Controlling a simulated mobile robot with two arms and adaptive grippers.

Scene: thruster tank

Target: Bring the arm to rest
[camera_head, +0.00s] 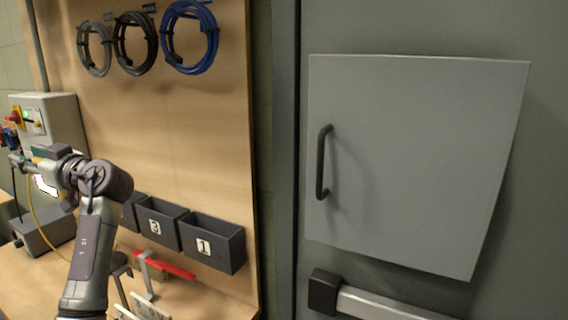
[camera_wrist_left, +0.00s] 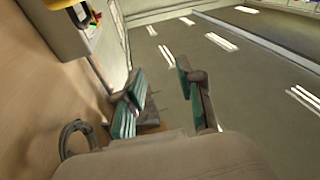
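My left arm rises from the lower left in the head view and bends at a dark joint. Its left gripper (camera_head: 28,162) points left, in front of the grey control box with a red switch (camera_head: 58,118). In the left wrist view the two green-padded fingers of the left gripper (camera_wrist_left: 159,76) stand apart with nothing between them. The grey floor shows beyond the fingers. My right gripper is in neither view.
Several coiled cables, one blue (camera_head: 191,38), hang on the wooden board (camera_head: 190,120). Dark bins, including bin 1 (camera_head: 212,243), and a red-handled tool (camera_head: 168,265) are below. A grey door panel with a handle (camera_head: 324,162) is at right.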

